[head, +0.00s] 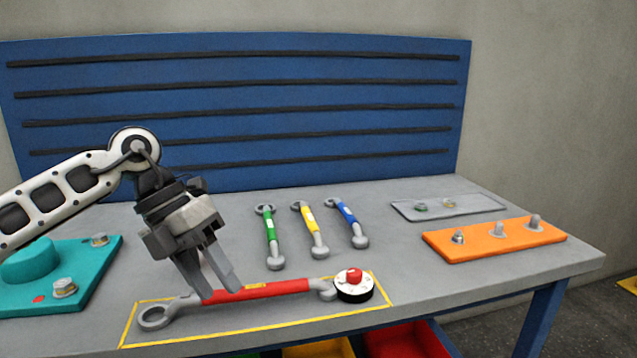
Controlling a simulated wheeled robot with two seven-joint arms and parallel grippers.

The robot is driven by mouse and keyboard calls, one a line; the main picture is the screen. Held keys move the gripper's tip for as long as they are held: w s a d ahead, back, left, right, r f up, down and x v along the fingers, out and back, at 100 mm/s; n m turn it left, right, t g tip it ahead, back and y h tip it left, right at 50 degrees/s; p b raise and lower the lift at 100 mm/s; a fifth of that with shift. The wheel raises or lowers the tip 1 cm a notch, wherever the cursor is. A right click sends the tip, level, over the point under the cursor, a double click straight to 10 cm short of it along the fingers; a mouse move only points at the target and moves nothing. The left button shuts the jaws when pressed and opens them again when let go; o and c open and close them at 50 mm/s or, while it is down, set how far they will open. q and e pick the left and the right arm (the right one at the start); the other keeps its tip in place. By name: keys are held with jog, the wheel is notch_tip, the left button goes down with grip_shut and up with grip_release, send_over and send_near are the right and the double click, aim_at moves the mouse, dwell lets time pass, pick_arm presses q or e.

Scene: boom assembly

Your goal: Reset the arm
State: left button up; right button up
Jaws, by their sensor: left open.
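My left gripper (219,296) hangs over the red boom bar (262,290) with its fingers pointing down and apart. The fingertips are at or just above the bar; I cannot tell whether they touch it. The bar lies inside a yellow-outlined area (385,291) at the table's front, with a grey ring end (155,316) at the left. Its right end meets a black and white round piece with a red knob (353,284). My left arm comes in from the left edge. My right gripper does not show.
Green (270,237), yellow (310,230) and blue (352,223) wrenches lie on the grey table (400,260). An orange plate with pegs (495,241) and a grey tray (447,206) are at right. A teal fixture (95,262) is at left. A blue panel (250,120) stands behind.

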pick_arm(q)
jog(key=s+d+n+h+p, duration=0.15)
jog(key=s+d+h, duration=0.25)
jog(key=d+h, duration=0.4)
jog(key=s+d+n+h, duration=0.35)
jog(key=d+h, duration=0.25)
jog(key=d, duration=0.4)
jog(key=w+a+f+n+t+y+p, duration=0.1)
jog(key=a+f+n+t+y, duration=0.4)
jog(key=n+t, duration=0.65)
jog(key=w+a+f+n+t+y, duration=0.1)
jog(key=a+f+n+t+y, duration=0.6)
jog(key=n, duration=0.8)
jog(key=s+a+f+n+g+y, duration=0.4)
jog(key=s+a+f+n+g, duration=0.1)
jog(key=s+f, duration=0.7)
notch_tip(320, 180, down, 2)
jog(key=shift+n+g+p, duration=0.45)
jog(key=shift+n+g, duration=0.1)
jog(key=shift+n, duration=0.3)
jog(key=shift+a, duration=0.1)
